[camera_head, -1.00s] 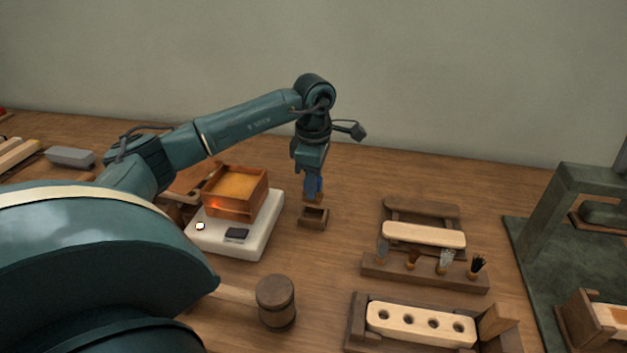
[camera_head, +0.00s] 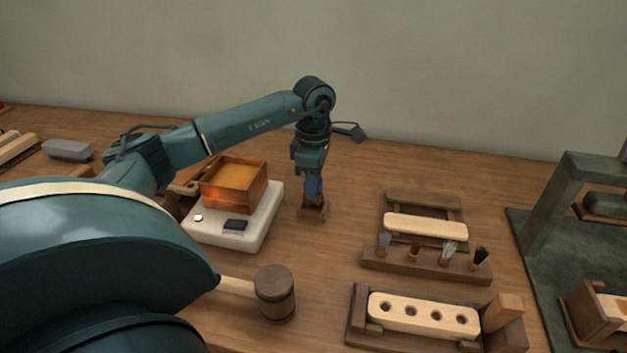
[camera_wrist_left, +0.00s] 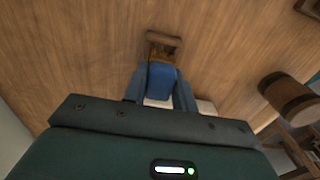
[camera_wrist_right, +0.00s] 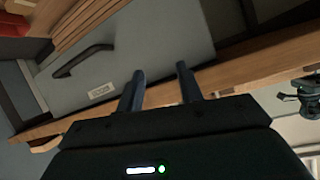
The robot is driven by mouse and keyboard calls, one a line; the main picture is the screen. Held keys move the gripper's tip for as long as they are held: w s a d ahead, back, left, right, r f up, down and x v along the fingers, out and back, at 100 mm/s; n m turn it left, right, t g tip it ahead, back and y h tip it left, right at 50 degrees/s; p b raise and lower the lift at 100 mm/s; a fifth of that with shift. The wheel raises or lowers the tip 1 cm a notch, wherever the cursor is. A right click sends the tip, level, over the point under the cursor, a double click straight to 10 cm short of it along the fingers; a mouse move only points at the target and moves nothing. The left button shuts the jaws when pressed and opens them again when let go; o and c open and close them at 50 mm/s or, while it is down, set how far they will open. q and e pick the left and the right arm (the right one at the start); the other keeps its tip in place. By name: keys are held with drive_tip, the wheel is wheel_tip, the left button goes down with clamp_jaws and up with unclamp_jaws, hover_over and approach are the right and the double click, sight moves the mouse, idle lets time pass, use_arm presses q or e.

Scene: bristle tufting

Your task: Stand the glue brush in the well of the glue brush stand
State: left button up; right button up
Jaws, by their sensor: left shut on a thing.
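The glue brush shows a blue part in the left wrist view (camera_wrist_left: 161,80) and a brown lower part in the head view (camera_head: 313,200). My left gripper (camera_head: 312,182) is shut on it and points down. The glue brush stand (camera_head: 312,214) is a small dark wooden block directly below. It also shows in the left wrist view (camera_wrist_left: 165,39). The brush's lower end overlaps the well; whether it touches the bottom is hidden. The brush looks about upright. My right gripper (camera_wrist_right: 160,82) is open and empty, away from the stand.
A white hot plate (camera_head: 258,240) with a glowing wooden glue box (camera_head: 234,185) stands left of the stand. A rack of tufts (camera_head: 430,267) and a drilled block (camera_head: 422,316) are to the right. Bare table lies between.

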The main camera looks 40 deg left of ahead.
use_arm(q)
drive_tip(key=shift+f+b, duration=0.6)
drive_tip(key=shift+f, duration=0.5)
drive_tip(key=shift+f, duration=0.45)
drive_tip(key=o, duration=1.3)
drive_tip(key=shift+o, duration=0.2)
drive_tip(key=shift+r+p, duration=2.55)
drive_tip(key=shift+r, duration=1)
